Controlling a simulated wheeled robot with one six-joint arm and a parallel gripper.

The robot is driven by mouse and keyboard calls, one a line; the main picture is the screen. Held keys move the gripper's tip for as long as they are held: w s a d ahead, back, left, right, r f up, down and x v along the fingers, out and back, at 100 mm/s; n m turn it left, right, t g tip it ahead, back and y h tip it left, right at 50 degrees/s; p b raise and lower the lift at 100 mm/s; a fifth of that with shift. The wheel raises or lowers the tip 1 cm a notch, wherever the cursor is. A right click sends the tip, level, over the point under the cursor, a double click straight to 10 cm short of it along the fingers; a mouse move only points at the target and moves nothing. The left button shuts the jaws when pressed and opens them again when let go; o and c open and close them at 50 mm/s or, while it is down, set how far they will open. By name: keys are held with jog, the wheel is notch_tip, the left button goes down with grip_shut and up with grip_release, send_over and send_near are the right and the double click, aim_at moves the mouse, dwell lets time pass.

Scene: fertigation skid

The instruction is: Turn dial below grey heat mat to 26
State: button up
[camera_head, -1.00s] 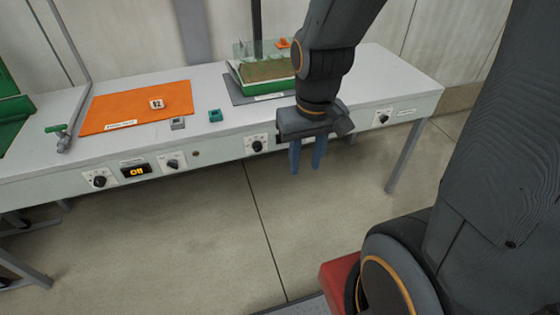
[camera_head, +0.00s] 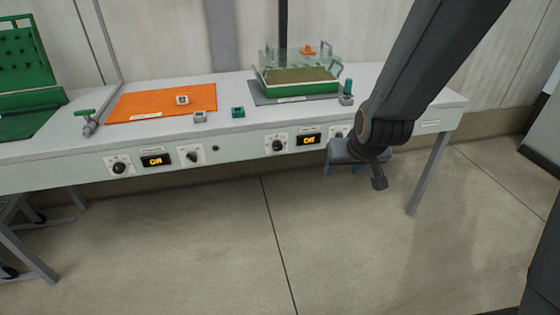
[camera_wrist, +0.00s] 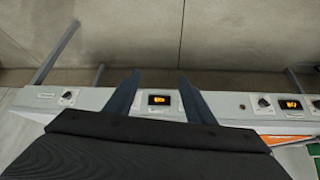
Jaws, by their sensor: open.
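The grey heat mat (camera_head: 262,99) lies on the bench under a green tray (camera_head: 300,97). On the front panel below it are a left dial (camera_head: 277,145), a display with yellow characters (camera_head: 308,140) and a right dial (camera_head: 338,132), partly hidden by my arm. My gripper (camera_head: 343,170) is open and empty, in front of the panel near the right dial. In the wrist view the display (camera_wrist: 159,100) shows between my gripper's fingers (camera_wrist: 158,76); the fingers hide the dials beside it.
An orange mat (camera_head: 150,103) lies to the left, with two dials and a display (camera_head: 156,160) below it. Another dial (camera_wrist: 67,95) shows in the wrist view, beyond my fingers. The floor in front is clear.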

jog(key=w+a+f+n+t+y+b, duration=0.1)
jog(key=w+a+f+t+b, duration=0.3)
jog(key=w, duration=0.3)
jog(key=w+a+f+t+y+b, duration=0.1)
jog(key=w+a+f+b, duration=0.35)
jog(key=w+b, duration=0.25)
jog(key=n+t+y+b, duration=0.1)
jog(key=t+y+b, duration=0.1)
jog(key=t+b, duration=0.6)
send_near(278, 147)
jog(key=w+r+g+b, duration=0.2)
jog(key=b+x, duration=0.1)
jog(key=x, duration=0.6)
jog(key=shift+a+f, duration=0.1)
jog(key=c, duration=1.1)
